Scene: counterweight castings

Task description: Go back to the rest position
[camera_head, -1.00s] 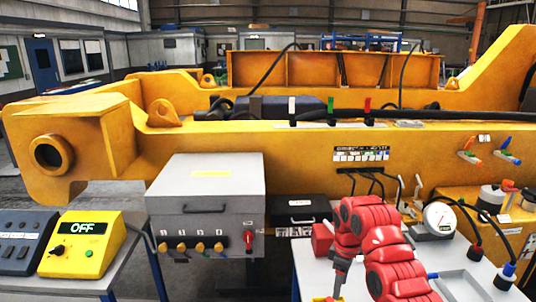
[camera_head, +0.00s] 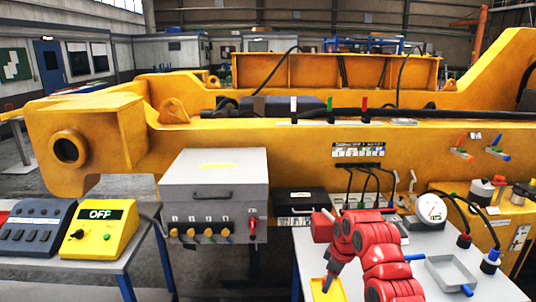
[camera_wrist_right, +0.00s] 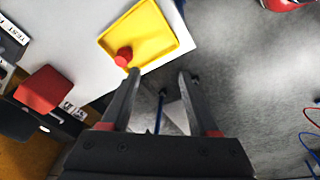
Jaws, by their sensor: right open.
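My right gripper (camera_head: 328,284) hangs at the end of the red arm, above the front left part of the white table. In the right wrist view its two dark fingers (camera_wrist_right: 159,84) are spread apart with nothing between them. A yellow tray (camera_head: 318,293) lies on the table below the gripper. It shows whole in the right wrist view (camera_wrist_right: 155,32), beyond the left fingertip, with a small red knob-like part (camera_wrist_right: 124,56) at its near corner. The gripper appears clear of the tray. My left gripper is in neither view.
A red block (camera_head: 322,227), a round gauge (camera_head: 431,208) and a grey tray (camera_head: 452,271) are around the right arm. A grey switch box (camera_head: 213,190) and a yellow box reading OFF (camera_head: 100,229) stand left. A large yellow casting (camera_head: 270,140) spans behind.

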